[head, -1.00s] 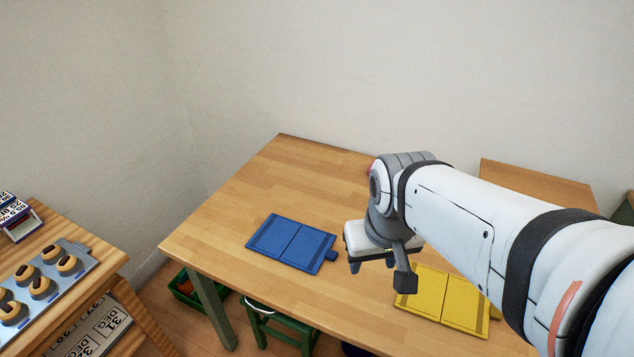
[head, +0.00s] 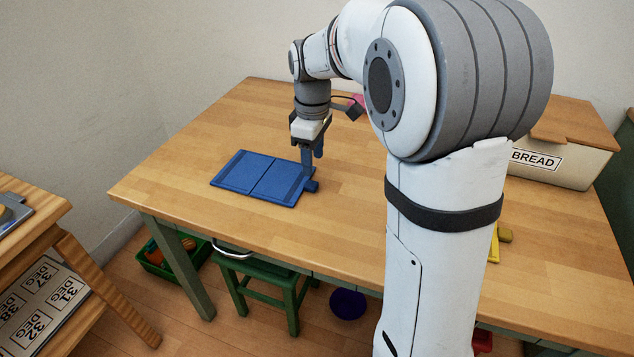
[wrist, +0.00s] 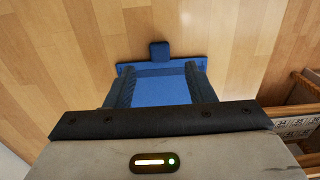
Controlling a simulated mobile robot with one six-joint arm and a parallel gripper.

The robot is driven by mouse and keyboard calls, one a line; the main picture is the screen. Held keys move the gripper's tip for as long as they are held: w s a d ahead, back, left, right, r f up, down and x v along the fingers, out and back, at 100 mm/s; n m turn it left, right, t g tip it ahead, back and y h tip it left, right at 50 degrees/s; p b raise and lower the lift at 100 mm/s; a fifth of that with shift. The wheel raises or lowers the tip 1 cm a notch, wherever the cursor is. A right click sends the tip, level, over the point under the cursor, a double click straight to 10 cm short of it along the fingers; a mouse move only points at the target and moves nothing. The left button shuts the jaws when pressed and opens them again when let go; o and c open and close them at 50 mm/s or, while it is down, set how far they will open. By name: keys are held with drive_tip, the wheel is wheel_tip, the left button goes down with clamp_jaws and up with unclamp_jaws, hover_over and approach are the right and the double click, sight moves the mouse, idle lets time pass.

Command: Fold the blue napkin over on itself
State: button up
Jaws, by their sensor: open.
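The blue napkin (head: 250,175) lies flat and unfolded on the wooden table, with a crease line across its middle. A small blue tab (head: 311,186) sticks out from its right edge; the tab also shows in the wrist view (wrist: 159,52). My gripper (head: 313,160) points down above the napkin's right edge, close to the tab. It is open and empty, with its two fingers spread over the napkin in the wrist view. I cannot tell whether the fingertips touch the cloth.
The wooden table (head: 185,165) is clear around the napkin. A yellow cloth (head: 494,245) is mostly hidden behind my arm. A bread box (head: 560,165) stands at the right. A green stool (head: 265,270) and a purple ball (head: 348,303) are below the table's front edge.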

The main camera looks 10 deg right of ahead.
sight(313, 184)
wheel_tip(313, 184, down, 7)
drive_tip(key=shift+r+b, duration=0.1)
drive_tip(key=shift+b, duration=0.8)
drive_tip(key=shift+c, duration=0.3)
clamp_jaws()
